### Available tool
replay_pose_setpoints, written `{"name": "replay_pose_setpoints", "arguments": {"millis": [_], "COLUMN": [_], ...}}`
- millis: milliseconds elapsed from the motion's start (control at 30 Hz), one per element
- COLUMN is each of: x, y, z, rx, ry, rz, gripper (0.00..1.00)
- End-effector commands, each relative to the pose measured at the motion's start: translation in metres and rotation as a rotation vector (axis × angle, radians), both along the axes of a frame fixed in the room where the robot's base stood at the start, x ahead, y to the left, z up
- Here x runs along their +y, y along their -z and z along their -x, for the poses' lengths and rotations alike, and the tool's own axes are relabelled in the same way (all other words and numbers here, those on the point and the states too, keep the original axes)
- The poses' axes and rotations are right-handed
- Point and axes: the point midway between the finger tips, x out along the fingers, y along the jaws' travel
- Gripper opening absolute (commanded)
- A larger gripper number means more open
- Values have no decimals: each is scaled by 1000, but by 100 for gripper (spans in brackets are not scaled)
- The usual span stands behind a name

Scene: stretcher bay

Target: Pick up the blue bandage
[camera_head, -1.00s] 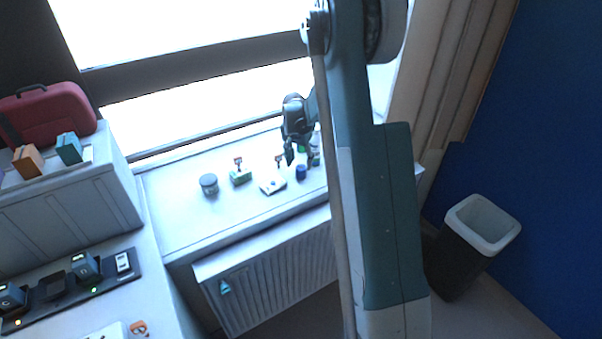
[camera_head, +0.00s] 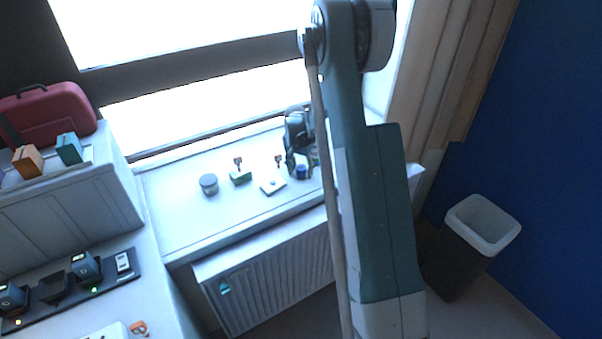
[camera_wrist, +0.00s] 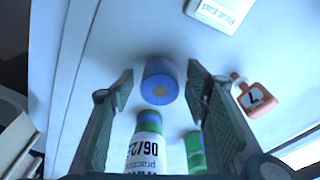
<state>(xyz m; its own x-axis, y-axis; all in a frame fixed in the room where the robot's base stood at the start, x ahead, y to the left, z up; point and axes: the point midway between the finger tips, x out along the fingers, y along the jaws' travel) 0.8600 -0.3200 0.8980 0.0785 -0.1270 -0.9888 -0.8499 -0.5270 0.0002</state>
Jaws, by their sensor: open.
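The blue bandage (camera_head: 301,171) is a small blue roll on the white windowsill. In the wrist view the blue bandage (camera_wrist: 160,82) stands between and a little beyond my fingertips, showing its round end with a tan centre. My gripper (camera_head: 299,168) is lowered around it, its fingers (camera_wrist: 160,78) spread on either side with gaps left and right. I cannot tell whether the fingers reach down level with the roll.
In the wrist view, a white bottle (camera_wrist: 148,150) with a green-and-blue cap and a green-capped item (camera_wrist: 194,150) stand close by the bandage. A dark jar (camera_head: 209,184) sits further left.

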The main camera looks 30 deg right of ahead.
Motion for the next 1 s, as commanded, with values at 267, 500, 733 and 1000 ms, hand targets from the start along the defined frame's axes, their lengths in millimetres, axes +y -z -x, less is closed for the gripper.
{"name": "replay_pose_setpoints", "arguments": {"millis": [267,500,733,1000], "x": [0,0,0,0], "y": [1,1,1,1], "z": [0,0,0,0], "rx": [0,0,0,0], "ry": [0,0,0,0], "rz": [0,0,0,0], "gripper": [47,47,23,17]}}
